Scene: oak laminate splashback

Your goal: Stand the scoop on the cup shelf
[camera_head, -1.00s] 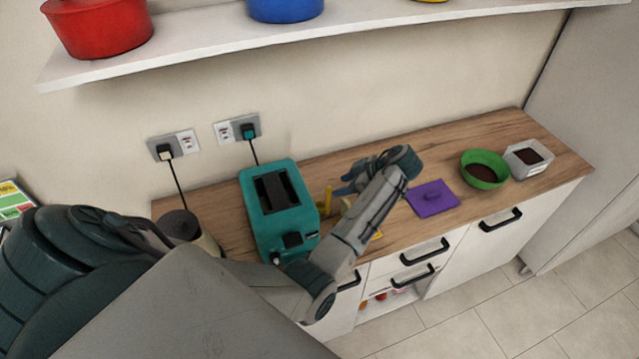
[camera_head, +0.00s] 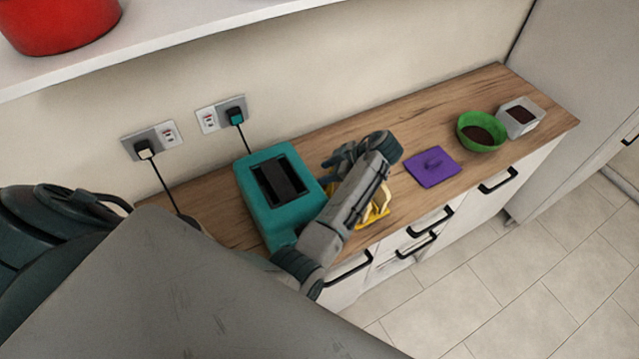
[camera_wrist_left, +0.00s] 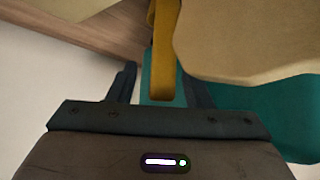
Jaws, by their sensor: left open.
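A yellow frame-like stand (camera_head: 377,208) shows on the counter, partly behind my left forearm; I cannot tell for sure that it is the cup shelf. My left gripper (camera_head: 334,165) is over the counter, to the right of the toaster. In the left wrist view its fingers (camera_wrist_left: 160,84) are open, with a mustard-yellow strip (camera_wrist_left: 163,45) passing in the gap between them. A large beige piece (camera_wrist_left: 250,40) is close by on the right there. I cannot make out which piece is the scoop. My right gripper is out of view.
A teal toaster (camera_head: 258,217) stands left of my forearm. A purple square lid (camera_head: 433,168), a green bowl (camera_head: 480,133) with dark contents and a pale box (camera_head: 521,119) stand to the right. A red pot (camera_head: 60,22) is on the wall shelf. The rear counter is clear.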

